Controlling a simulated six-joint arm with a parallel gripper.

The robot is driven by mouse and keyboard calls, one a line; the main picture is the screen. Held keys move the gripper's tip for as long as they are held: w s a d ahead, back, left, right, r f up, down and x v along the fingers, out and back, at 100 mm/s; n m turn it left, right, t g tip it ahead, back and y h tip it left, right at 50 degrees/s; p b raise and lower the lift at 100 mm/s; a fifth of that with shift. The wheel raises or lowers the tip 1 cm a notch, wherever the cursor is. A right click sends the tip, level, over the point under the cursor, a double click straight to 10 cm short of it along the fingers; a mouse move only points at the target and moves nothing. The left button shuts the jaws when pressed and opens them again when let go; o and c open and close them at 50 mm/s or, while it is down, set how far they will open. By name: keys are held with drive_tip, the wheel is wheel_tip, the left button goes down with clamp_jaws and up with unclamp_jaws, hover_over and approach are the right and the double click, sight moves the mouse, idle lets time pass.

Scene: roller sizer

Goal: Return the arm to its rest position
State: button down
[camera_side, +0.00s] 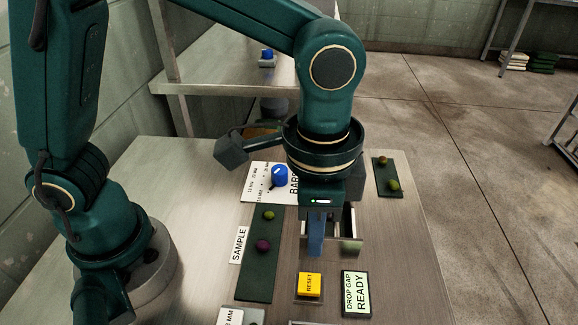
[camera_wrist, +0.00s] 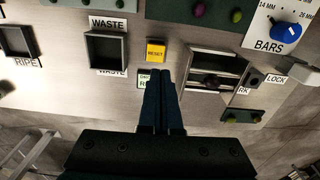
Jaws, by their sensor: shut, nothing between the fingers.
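My gripper (camera_side: 316,248) hangs from the dark green arm over the steel bench, pointing down in the side view. Its fingers are together with nothing between them; they also show closed in the wrist view (camera_wrist: 159,75). The fingertips are close to the yellow RESET button (camera_side: 309,284), which is just below them in the side view; whether they touch it I cannot tell. In the wrist view the RESET button (camera_wrist: 156,51) is beyond the fingertips, and the fingers cover part of the small display, which reads DROP GAP READY (camera_side: 356,293) in the side view.
The metal sizer frame (camera_wrist: 215,65) stands beside the fingers. A blue BARS knob (camera_side: 279,175) is behind. A SAMPLE mat (camera_side: 256,285) holds a green and a purple fruit; another mat (camera_side: 380,167) holds two fruits. WASTE (camera_wrist: 107,34) and RIPE (camera_wrist: 15,27) bins sit left.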

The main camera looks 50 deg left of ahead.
drive_tip(key=a+r+n+t, duration=0.3)
drive_tip(key=a+r+n, duration=0.1)
drive_tip(key=a+r, duration=0.5)
drive_tip(key=s+a+f+n+t, duration=0.2)
drive_tip(key=s+a+f+n, duration=0.1)
drive_tip(key=a, duration=0.4)
drive_tip(key=shift+s+f+n, duration=0.2)
drive_tip(key=shift+s+n, duration=0.6)
drive_tip(key=shift+s, duration=0.15)
